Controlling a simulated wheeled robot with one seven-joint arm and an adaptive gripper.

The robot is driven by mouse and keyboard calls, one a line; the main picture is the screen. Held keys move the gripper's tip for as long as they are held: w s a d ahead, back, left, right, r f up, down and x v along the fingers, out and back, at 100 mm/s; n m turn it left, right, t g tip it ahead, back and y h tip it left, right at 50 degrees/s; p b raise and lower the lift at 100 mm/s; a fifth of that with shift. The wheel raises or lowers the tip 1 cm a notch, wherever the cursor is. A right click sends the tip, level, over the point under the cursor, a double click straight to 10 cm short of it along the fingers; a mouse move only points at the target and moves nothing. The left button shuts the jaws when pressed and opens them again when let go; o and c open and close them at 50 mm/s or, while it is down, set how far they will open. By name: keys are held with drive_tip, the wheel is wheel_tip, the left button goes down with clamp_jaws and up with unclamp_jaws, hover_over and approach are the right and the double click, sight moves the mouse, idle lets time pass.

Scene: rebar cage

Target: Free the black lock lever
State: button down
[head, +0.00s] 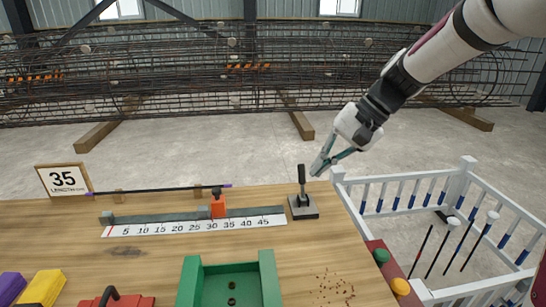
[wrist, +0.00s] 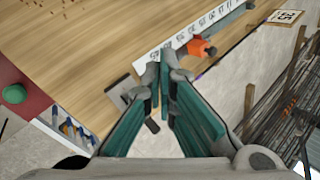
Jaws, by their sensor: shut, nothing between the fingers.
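The black lock lever (head: 302,182) stands upright on a small grey base plate (head: 312,211) at the right end of the ruler. My gripper (head: 317,172) is shut and empty, just right of the lever's upper part in the head view; I cannot tell whether they touch. In the wrist view my gripper (wrist: 163,78) covers part of the grey base plate (wrist: 121,90). A small dark end (wrist: 152,126) shows beyond the fingers there, perhaps the lever's top. An orange stop (head: 218,208) with a black knob sits on the grey rail.
A ruler (head: 195,226) lies before the rail, and a thin rod (head: 160,189) lies behind it. A sign reading 35 (head: 63,180) stands at the back left. A green tray (head: 190,285) is in front. A white railing (head: 400,180) borders the table's right.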

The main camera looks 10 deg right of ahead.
sight(302, 182)
drive_tip(key=w+d+f+m+t+y+b, duration=0.1)
drive_tip(key=w+d+f+m+y+b, duration=0.1)
drive_tip(key=w+d+f, duration=0.2)
drive_tip(key=w+d+f+m+t+y+b, duration=0.2)
drive_tip(key=w+d+f, duration=0.3)
drive_tip(key=w, duration=0.5)
drive_tip(key=w+d+f+m+t+y+b, duration=0.1)
drive_tip(key=w+d+f+t+y+b, duration=0.1)
drive_tip(key=w+d+f, duration=0.3)
drive_tip(key=shift+w+f+m+y, duration=0.4)
drive_tip(key=shift+w+f, duration=0.65)
drive_tip(key=shift+f, duration=0.25)
drive_tip(key=x, duration=1)
drive_tip(key=shift+a+r+b, duration=0.15)
drive_tip(key=shift+b, duration=0.2)
drive_tip(key=shift+s+a+r, duration=0.1)
drive_tip(key=shift+s+r, duration=0.2)
drive_tip(key=shift+s, duration=0.25)
drive_tip(key=shift+s+r, duration=0.35)
drive_tip(key=shift+s, duration=0.25)
drive_tip(key=shift+s+a+r, duration=0.2)
drive_tip(key=shift+s+r, duration=0.05)
drive_tip(key=shift+s, duration=0.3)
